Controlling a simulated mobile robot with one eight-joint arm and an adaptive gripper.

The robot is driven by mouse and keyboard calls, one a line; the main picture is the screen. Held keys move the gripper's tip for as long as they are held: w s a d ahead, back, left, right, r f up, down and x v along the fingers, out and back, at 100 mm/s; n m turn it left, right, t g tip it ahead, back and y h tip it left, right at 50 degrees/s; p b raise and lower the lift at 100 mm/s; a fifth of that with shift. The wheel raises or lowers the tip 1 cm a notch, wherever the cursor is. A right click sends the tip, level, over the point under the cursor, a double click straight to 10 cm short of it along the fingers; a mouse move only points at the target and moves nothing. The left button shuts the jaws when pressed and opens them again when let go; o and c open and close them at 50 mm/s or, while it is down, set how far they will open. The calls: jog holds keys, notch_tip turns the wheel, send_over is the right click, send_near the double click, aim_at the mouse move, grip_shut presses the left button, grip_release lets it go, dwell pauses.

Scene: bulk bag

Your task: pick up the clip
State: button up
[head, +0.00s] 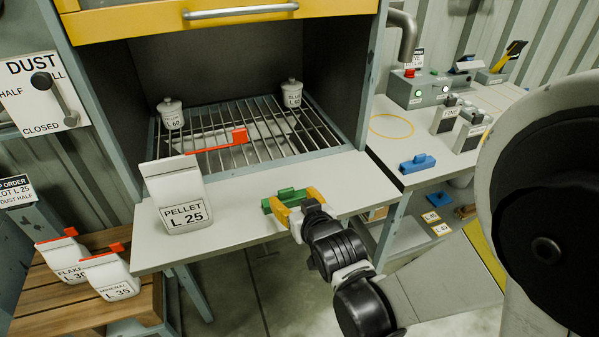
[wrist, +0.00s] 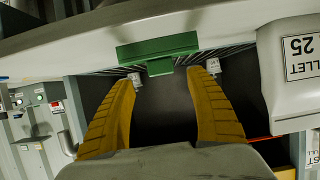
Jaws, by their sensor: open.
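A green clip (head: 287,196) lies near the front edge of the white shelf below the hood opening. My gripper (head: 296,203) is open in front of it, with its yellow fingers spread towards the clip's two ends. In the wrist view, the green clip (wrist: 158,48) lies just past and between the tips of my gripper (wrist: 163,73). I see nothing held, and I cannot tell whether a finger touches the clip. A blue clip (head: 417,163) lies on the side bench, and a long red clip (head: 221,143) is near the grille.
A white PELLET bag (head: 176,193) stands left on the shelf; in the wrist view this bag (wrist: 292,75) is at right. Two small jars (head: 171,113) stand on the grille (head: 260,130). The shelf right of the clip is clear.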

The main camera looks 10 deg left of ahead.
aim_at(287, 192)
jog(key=b+x, duration=0.2)
jog(key=x, duration=0.3)
jog(key=shift+w+a+f, duration=0.2)
jog(key=shift+s, duration=0.1)
jog(key=shift+c, duration=0.5)
jog(key=c, duration=1.2)
